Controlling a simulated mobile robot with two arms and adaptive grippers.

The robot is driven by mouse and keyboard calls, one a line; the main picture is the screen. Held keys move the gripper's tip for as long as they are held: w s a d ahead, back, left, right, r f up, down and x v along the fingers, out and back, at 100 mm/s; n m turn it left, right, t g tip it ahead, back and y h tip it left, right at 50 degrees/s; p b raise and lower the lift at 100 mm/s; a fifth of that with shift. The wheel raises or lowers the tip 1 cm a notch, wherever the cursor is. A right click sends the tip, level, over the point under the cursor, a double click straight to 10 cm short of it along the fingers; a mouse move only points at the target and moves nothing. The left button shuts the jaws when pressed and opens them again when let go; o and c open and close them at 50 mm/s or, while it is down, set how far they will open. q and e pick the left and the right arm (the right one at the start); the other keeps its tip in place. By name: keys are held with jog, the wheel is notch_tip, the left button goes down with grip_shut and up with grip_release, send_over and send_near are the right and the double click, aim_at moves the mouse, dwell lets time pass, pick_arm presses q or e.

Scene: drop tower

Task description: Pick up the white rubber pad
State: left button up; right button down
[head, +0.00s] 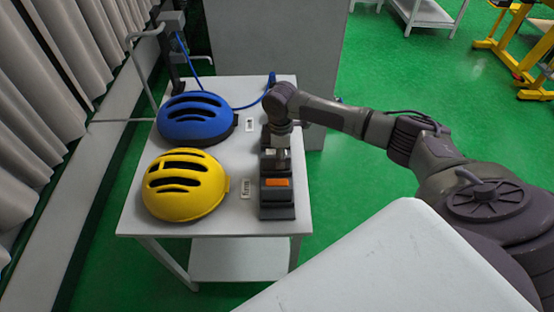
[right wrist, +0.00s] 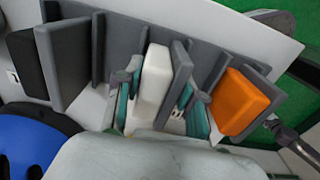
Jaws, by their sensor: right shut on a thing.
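The white rubber pad (right wrist: 153,82) stands upright in a slot of the grey rack (head: 278,212), which has upright dividers. My right gripper (right wrist: 160,112) reaches down over the rack, with its teal-lined fingers on either side of the pad, and is shut on it. A grey divider stands close beside the pad, between it and the right-hand finger. In the head view my right gripper (head: 277,155) hides most of the pad. An orange pad (head: 277,182) stands in the rack nearer the front; it also shows in the right wrist view (right wrist: 242,100). My left gripper is not in view.
The rack stands along the right edge of a white table (head: 225,218). A blue helmet (head: 194,120) and a yellow helmet (head: 184,185) lie to its left, with small white labels between. A dark pad (right wrist: 28,62) sits at the rack's other end. Green floor lies right.

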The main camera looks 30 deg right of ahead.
jog(key=shift+r, duration=0.5)
jog(key=r, duration=0.1)
jog(key=d+r+b, duration=0.1)
jog(key=r, duration=0.1)
jog(key=shift+s+r, duration=0.2)
jog(key=shift+r, duration=0.05)
jog(key=s+d+r+b, duration=0.2)
jog(key=s+d+r, duration=0.4)
jog(key=d, duration=0.2)
jog(key=s+a+r+m, duration=0.1)
jog(key=s+a+m, duration=0.25)
jog(key=a, duration=0.35)
jog(key=s+a+r+m, duration=0.15)
jog(key=a+m, duration=0.25)
jog(key=a, duration=0.4)
jog(key=s+a+r+m, duration=0.1)
jog(key=s+a+m, duration=0.3)
jog(key=a, duration=0.3)
jog(key=w+d+f+n, duration=0.1)
jog(key=w+d+n, duration=0.2)
jog(key=d, duration=0.4)
jog(key=w+d+f+n, duration=0.1)
jog(key=w+d+n, duration=0.2)
jog(key=d, duration=0.5)
jog(key=w+d+f+n, duration=0.1)
jog(key=w+d+n, duration=0.2)
jog(key=d+n, duration=0.2)
jog(key=d, duration=0.2)
jog(key=shift+d, duration=0.4)
